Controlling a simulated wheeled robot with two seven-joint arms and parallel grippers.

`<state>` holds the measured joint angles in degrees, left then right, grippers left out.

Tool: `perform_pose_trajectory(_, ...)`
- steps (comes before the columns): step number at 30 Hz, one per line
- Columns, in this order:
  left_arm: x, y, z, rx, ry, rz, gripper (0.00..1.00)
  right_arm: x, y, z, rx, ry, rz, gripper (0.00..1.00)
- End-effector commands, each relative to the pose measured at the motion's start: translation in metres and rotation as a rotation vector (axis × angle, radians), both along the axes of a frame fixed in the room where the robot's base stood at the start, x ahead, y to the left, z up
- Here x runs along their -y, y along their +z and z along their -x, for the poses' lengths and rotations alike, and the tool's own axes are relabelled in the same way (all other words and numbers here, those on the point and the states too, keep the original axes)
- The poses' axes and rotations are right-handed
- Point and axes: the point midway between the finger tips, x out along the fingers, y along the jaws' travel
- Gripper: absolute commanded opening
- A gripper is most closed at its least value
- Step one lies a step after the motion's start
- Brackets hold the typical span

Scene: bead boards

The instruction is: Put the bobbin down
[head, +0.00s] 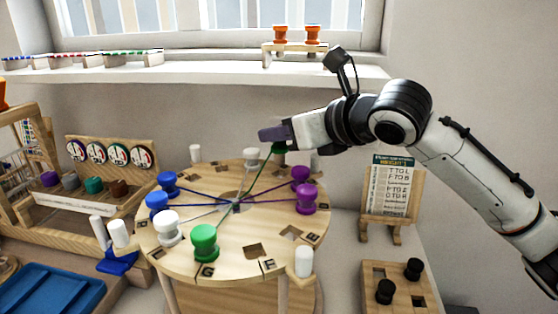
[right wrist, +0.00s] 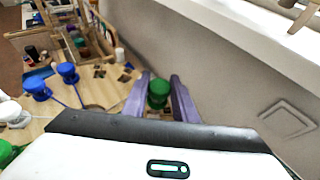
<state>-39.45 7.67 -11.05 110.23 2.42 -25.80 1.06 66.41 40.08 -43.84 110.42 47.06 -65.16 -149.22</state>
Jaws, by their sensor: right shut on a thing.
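My right gripper (head: 276,135) is at the back edge of the round wooden board (head: 270,225). It is shut on a green bobbin (head: 279,149), which is mostly hidden by the fingers in the head view. In the right wrist view the green bobbin (right wrist: 158,90) stands between the purple fingers, over or in the board's edge; I cannot tell if it is seated. A green thread runs from it towards the middle of the board. A second green bobbin (head: 204,241) stands at the front. My left gripper is not in view.
Two blue bobbins (head: 157,202), two purple bobbins (head: 306,202) and white bobbins (head: 168,233) stand around the board with threads to its centre. Square holes (head: 254,251) show at the front right. A card on an easel (head: 388,188) is at the right; a wall and shelf are behind.

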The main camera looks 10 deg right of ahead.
Motion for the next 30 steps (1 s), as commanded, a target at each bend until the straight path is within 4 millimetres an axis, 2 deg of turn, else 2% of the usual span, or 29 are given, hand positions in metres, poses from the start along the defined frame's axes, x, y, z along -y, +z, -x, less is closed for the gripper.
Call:
perform_pose_trajectory(11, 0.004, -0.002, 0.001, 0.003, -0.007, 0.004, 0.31, 0.000, -0.045, 0.000, 0.000, 0.001, 0.000, 0.03)
perform_pose_trajectory(23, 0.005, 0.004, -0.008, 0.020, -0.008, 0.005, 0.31, 0.000, -0.050, 0.000, 0.001, 0.000, 0.000, 0.03)
perform_pose_trajectory(24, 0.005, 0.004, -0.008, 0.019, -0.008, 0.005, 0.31, 0.000, -0.050, 0.000, 0.002, 0.000, 0.000, 0.29)
perform_pose_trajectory(27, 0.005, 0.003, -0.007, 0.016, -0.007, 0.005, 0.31, 0.000, -0.050, 0.000, 0.001, 0.000, 0.000, 0.44)
perform_pose_trajectory(30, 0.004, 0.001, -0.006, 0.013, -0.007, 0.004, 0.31, 0.000, -0.050, 0.000, 0.001, 0.000, 0.000, 0.44)
